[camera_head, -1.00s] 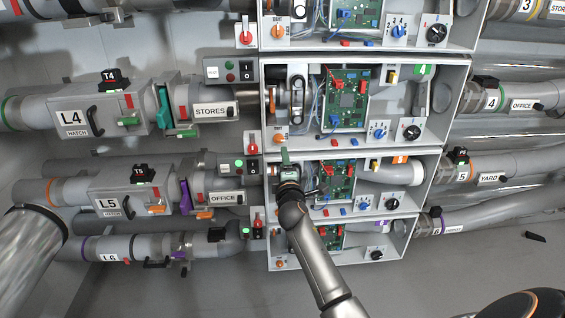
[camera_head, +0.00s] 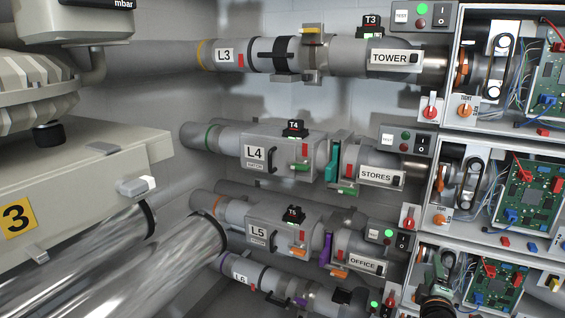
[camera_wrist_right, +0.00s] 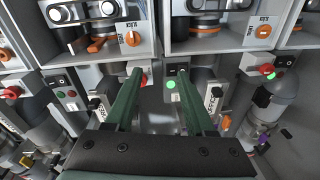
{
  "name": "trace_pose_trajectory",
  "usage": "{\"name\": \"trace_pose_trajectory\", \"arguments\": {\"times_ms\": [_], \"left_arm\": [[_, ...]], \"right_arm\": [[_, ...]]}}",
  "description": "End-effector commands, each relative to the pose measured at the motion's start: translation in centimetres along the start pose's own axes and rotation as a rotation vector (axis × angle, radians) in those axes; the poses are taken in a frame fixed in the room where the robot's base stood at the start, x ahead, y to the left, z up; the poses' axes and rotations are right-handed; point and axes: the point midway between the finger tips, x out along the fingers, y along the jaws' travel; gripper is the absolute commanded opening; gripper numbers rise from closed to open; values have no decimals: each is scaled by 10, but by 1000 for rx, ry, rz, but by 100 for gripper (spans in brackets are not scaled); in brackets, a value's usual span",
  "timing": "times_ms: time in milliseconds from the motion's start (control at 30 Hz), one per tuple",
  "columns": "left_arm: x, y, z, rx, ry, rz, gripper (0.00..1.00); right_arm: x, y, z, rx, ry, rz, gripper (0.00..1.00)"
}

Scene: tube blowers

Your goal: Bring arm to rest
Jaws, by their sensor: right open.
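My right gripper (camera_head: 438,304) shows only in part at the bottom edge of the head view, in front of the left part of the L5 row's open box. The rest of that arm is out of the picture. In the right wrist view its two green fingers (camera_wrist_right: 159,78) are apart, with nothing held between them. Beyond them are grey wall, a red knob and a lit green lamp; whether a finger touches anything I cannot tell. My left gripper is not in view.
Open boxes with circuit boards (camera_head: 507,205) and knobs line the right side. Pipes L3 (camera_head: 270,55), L4 (camera_head: 270,150), L5 (camera_head: 275,230) and L6 (camera_head: 255,278) run to them. A large beige machine (camera_head: 80,185) marked 3 fills the left.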

Motion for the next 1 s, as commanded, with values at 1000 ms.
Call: {"name": "trace_pose_trajectory", "arguments": {"times_ms": [1000], "left_arm": [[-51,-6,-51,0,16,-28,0]], "right_arm": [[-381,-182,-59,1092,-57,-999,55]]}}
